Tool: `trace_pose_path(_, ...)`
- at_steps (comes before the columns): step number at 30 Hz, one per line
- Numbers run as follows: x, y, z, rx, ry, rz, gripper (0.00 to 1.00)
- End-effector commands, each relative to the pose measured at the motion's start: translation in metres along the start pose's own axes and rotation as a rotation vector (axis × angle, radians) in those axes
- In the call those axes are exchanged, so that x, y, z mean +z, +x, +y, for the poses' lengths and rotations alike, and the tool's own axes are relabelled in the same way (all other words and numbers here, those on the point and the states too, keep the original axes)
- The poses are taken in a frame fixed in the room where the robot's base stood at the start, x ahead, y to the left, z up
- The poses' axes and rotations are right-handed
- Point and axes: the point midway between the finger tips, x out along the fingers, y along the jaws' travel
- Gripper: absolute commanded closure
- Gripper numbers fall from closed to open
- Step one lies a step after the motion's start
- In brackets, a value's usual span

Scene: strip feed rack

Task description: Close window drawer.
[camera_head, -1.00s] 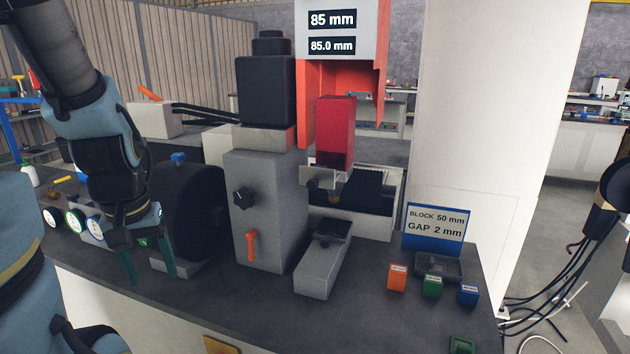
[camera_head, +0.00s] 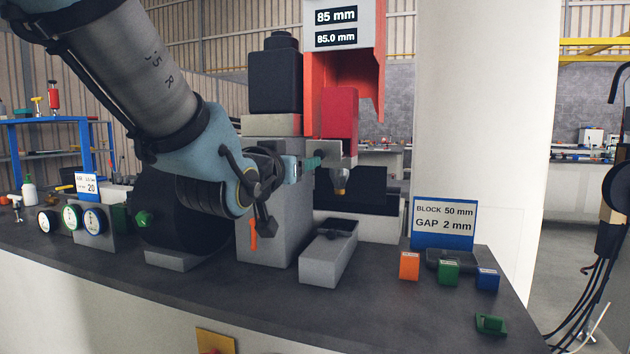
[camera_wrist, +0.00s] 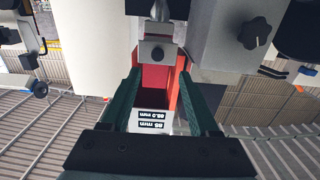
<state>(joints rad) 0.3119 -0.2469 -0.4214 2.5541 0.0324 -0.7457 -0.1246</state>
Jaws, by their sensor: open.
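A grey plate with a round dark knob (camera_wrist: 157,53), seemingly the window drawer's front, shows below the red block (camera_head: 340,115) of the press. In the wrist view, which looks upside down, the red block (camera_wrist: 155,78) lies behind the plate. My gripper (camera_head: 314,161) is raised in front of the press, its tip overlapping the plate's place in the head view. In the wrist view my gripper (camera_wrist: 158,80) has its two green fingers spread, empty, with the plate centred beyond them. Contact cannot be told. My arm hides part of the plate in the head view.
The grey press column (camera_head: 275,225) with its orange lever stands close by my wrist. A grey box (camera_head: 329,255) sits on the bench below. Orange, green and blue blocks (camera_head: 448,273) and a sign (camera_head: 443,222) are at the right.

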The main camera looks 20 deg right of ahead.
Motion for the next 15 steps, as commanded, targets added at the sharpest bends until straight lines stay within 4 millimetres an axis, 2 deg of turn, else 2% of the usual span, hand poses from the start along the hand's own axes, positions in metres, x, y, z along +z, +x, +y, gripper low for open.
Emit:
trace_pose_path(5, -0.005, 0.007, 0.004, 0.010, 0.000, 0.015, 0.39)
trace_pose_path(11, -0.006, 0.029, 0.004, 0.009, -0.002, 0.012, 0.39)
trace_pose_path(15, -0.010, 0.035, 0.004, 0.014, -0.004, 0.011, 0.39)
